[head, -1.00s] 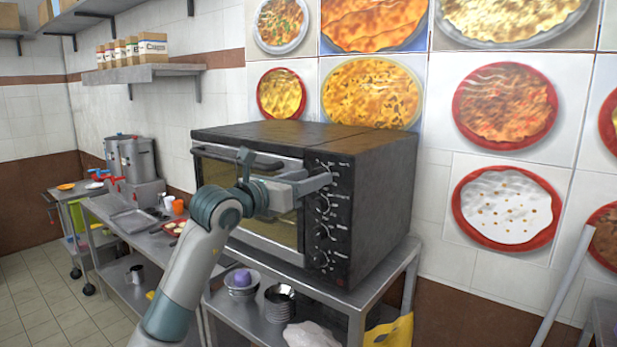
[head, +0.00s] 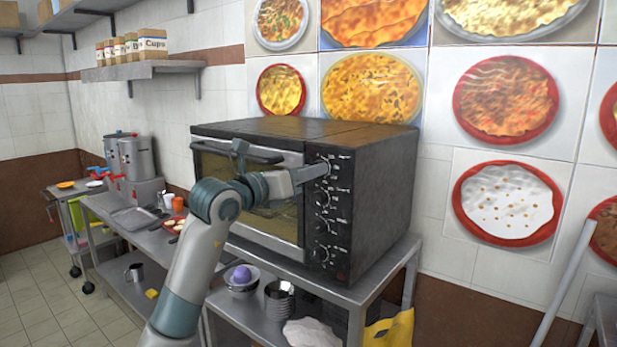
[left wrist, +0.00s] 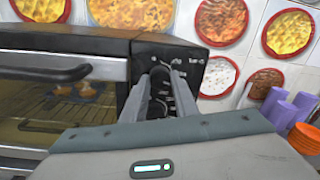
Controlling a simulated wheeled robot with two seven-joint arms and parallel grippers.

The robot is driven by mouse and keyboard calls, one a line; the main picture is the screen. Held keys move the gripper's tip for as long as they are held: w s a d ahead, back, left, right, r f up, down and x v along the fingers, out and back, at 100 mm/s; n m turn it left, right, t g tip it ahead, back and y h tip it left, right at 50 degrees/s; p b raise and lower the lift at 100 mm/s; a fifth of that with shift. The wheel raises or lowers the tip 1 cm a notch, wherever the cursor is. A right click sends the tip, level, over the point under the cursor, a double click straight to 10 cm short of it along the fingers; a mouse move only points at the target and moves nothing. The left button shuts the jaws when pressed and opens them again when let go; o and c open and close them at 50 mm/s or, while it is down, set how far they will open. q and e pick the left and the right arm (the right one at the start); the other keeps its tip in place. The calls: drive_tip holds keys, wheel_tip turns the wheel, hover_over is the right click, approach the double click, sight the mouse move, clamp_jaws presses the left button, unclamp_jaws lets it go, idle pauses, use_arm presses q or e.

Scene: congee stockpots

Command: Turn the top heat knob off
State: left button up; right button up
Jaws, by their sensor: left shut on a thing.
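The black oven (head: 370,190) stands on a metal table, with a column of knobs down the right side of its front. My left gripper (head: 326,169) is at the top of this column and is shut on the top heat knob. In the left wrist view the top knob (left wrist: 160,75) sits between the two finger tips (left wrist: 161,78). The fingers largely cover it in the head view, and its exact pointer angle cannot be told. A lower knob (head: 322,226) shows clear of the gripper. My right gripper is not in view.
The oven door handle (head: 238,152) runs just left of my gripper. Bowls (head: 241,282) and metal cups (head: 279,299) sit on the shelf below. A side counter with stockpots (head: 136,160) stands at the left. The space right of the oven is open.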

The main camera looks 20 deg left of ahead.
use_arm(q)
drive_tip(key=shift+d+f+n+t+y+p, duration=0.1)
drive_tip(key=shift+n+t+y+p, duration=0.2)
drive_tip(key=shift+n+p, duration=3.65)
drive_tip(key=shift+n+t+y+p, duration=0.1)
drive_tip(key=shift+n+y+p, duration=0.35)
drive_tip(key=shift+n, duration=6.9)
drive_tip(key=shift+f, duration=0.1)
drive_tip(key=o, duration=1.1)
drive_tip(key=shift+c, duration=0.2)
drive_tip(key=shift+s, duration=0.1)
